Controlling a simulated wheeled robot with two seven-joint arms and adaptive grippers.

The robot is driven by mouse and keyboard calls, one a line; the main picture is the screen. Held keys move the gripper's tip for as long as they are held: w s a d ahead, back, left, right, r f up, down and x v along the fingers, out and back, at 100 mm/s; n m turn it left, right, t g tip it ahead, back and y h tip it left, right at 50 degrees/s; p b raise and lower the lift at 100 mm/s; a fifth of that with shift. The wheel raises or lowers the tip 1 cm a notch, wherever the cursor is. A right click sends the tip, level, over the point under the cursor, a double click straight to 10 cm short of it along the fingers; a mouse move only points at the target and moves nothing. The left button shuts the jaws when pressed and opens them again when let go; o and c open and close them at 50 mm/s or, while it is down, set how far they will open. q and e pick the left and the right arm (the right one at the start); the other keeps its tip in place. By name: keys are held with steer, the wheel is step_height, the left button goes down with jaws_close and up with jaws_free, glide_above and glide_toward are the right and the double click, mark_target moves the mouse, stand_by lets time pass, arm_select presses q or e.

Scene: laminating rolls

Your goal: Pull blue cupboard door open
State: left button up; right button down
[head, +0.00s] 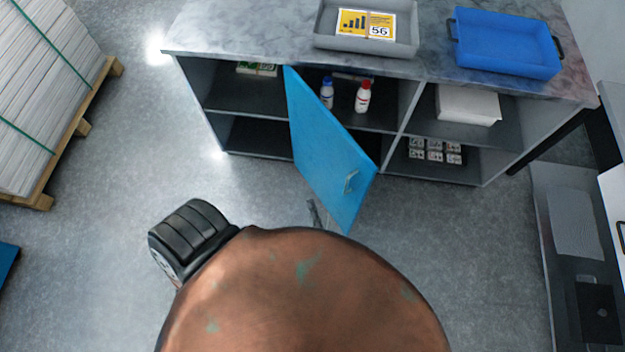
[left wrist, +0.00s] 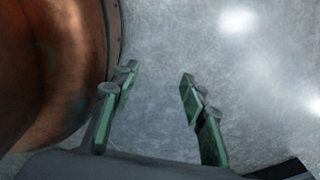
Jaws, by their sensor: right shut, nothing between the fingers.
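The blue cupboard door (head: 325,145) stands swung out from the grey cupboard (head: 305,55), and the shelves behind it show. Its small handle (head: 351,182) is near the door's free edge. My right gripper (head: 314,213) shows only as a small dark part beside the door's lower edge, left of the handle. It is shut and empty; I cannot tell whether it touches the door. My left gripper (left wrist: 156,87) is open and empty in the left wrist view, its green-padded fingers apart above the grey floor. It is not seen in the head view.
Inside the cupboard are a blue-capped bottle (head: 327,92), a red-capped bottle (head: 363,96), a white box (head: 468,104) and several small packs. A grey tray (head: 330,42) and a blue tray (head: 505,66) sit on top. A loaded pallet (head: 45,195) stands left. Floor left of the door is clear.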

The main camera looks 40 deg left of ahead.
arm_select(q)
steer(key=shift+s, duration=0.35)
stand_by(0.4)
